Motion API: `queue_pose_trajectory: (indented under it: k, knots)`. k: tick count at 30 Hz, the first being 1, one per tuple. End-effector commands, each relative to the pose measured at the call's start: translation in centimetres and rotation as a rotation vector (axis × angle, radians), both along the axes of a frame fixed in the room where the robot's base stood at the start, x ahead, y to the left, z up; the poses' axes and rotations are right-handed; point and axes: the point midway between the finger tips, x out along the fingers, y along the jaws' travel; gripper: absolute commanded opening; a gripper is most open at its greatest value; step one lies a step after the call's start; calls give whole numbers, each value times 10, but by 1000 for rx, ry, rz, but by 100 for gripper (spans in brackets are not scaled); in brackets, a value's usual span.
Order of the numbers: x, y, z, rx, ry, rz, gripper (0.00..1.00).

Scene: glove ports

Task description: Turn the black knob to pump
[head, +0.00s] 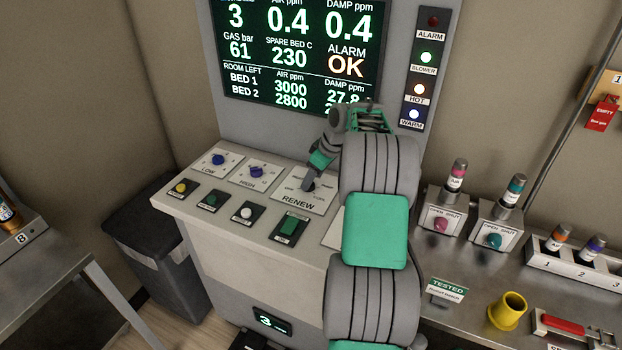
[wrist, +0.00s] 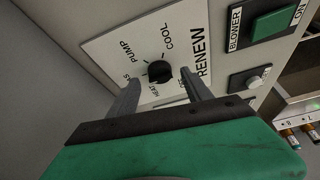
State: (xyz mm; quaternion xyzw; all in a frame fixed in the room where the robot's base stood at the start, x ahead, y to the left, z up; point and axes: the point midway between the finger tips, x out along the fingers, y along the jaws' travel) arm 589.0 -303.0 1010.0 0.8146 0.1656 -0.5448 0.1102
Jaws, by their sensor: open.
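The black knob (wrist: 158,71) sits on a white panel (wrist: 103,48) marked RENEW, with labels PUMP, COOL and HEAT around it and others partly hidden. My gripper (wrist: 160,80) is open, with one finger on each side of the knob in the wrist view. I cannot tell whether the fingers touch it. Which label the knob points to is not clear. In the head view my gripper (head: 309,182) is over the RENEW panel (head: 290,198) and largely hides the knob.
The sloped console has LOW (head: 218,160) and HIGH (head: 256,172) blue knobs to the left. In front are several buttons, including a green blower button (head: 291,226). A lit display (head: 300,50) rises behind. A steel bench with valve boxes (head: 441,222) and a yellow cup (head: 506,311) stands right.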

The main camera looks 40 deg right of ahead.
Motion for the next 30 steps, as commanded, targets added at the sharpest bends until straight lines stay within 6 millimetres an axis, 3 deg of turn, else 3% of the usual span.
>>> queue_pose_trajectory:
  k: [6, 13, 30]
  knots:
    - [8, 4, -20, 0, 0, 0, 58]
    - [9, 4, -21, 0, 0, -1, 57]
    - [9, 4, -21, 0, 0, -1, 10]
